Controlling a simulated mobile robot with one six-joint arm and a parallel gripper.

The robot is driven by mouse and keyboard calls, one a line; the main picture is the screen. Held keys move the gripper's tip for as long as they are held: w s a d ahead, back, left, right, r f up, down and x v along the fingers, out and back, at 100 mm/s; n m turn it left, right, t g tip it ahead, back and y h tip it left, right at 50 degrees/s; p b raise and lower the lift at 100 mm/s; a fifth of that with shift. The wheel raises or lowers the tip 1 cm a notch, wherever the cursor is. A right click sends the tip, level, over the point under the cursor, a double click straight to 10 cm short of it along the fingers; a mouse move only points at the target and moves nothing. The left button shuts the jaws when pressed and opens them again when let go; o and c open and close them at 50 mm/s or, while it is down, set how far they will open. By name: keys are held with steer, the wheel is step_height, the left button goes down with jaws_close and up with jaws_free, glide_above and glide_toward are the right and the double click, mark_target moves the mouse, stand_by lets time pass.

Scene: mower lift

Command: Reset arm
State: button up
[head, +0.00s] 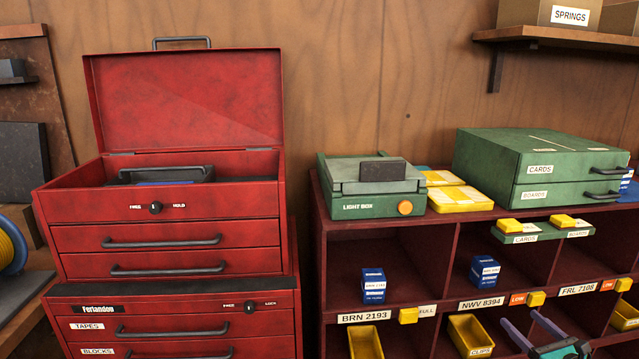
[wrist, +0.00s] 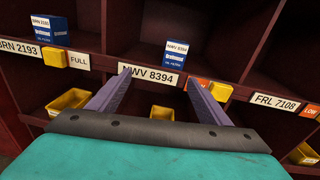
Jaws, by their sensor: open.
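My gripper (wrist: 158,78) is open and empty. Its two purple fingers stand apart in the wrist view, pointing at the shelf front near the NWV 8394 label (wrist: 152,75). In the head view my gripper (head: 519,318) shows at the lower right, in front of the dark red shelf unit (head: 318,235). A blue box (wrist: 174,54) sits in the bay above that label, beyond the fingertips. A yellow bin (wrist: 162,112) shows between the fingers in the lower bay. I cannot tell whether a finger touches the shelf edge.
A red tool chest (head: 165,237) with its lid raised stands left. A green light box (head: 372,205), yellow boxes (head: 460,199) and a green drawer cabinet (head: 540,165) stand on the shelf top. A blue box (head: 373,285) is in the left bay. Yellow tabs (head: 408,315) stick out along the shelf edge.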

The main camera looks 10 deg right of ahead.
steer(key=w+a+f+n+g+y, duration=0.35)
steer(key=a+f+n, duration=0.25)
steer(key=a+f, duration=0.65)
steer(key=w+a+f+n+g+y, duration=0.25)
steer(key=a+f+n+g, duration=0.2)
steer(key=a+f, duration=0.8)
steer(key=s+a+f+n+g, duration=0.3)
steer(key=s+a+f+n, duration=0.25)
steer(key=a, duration=0.25)
steer(key=s+a+f+n+g, duration=0.4)
steer(key=s+a, duration=0.2)
steer(key=a, duration=0.3)
steer(key=s+a+f+n+g, duration=0.3)
steer(key=s+a+f+n, duration=0.15)
steer(key=a, duration=0.35)
steer(key=s+f+n+g+h, duration=0.2)
steer(key=s+n+h, duration=0.1)
steer(key=s+n, duration=0.2)
steer(key=s+a+f+n+g+h, duration=0.1)
steer(key=s+f+n+g+h, duration=0.1)
steer(key=s+n, duration=0.4)
steer(key=s+f+h, duration=0.1)
steer(key=s, duration=0.3)
steer(key=shift+g, duration=0.4)
steer(key=shift+f, duration=0.1)
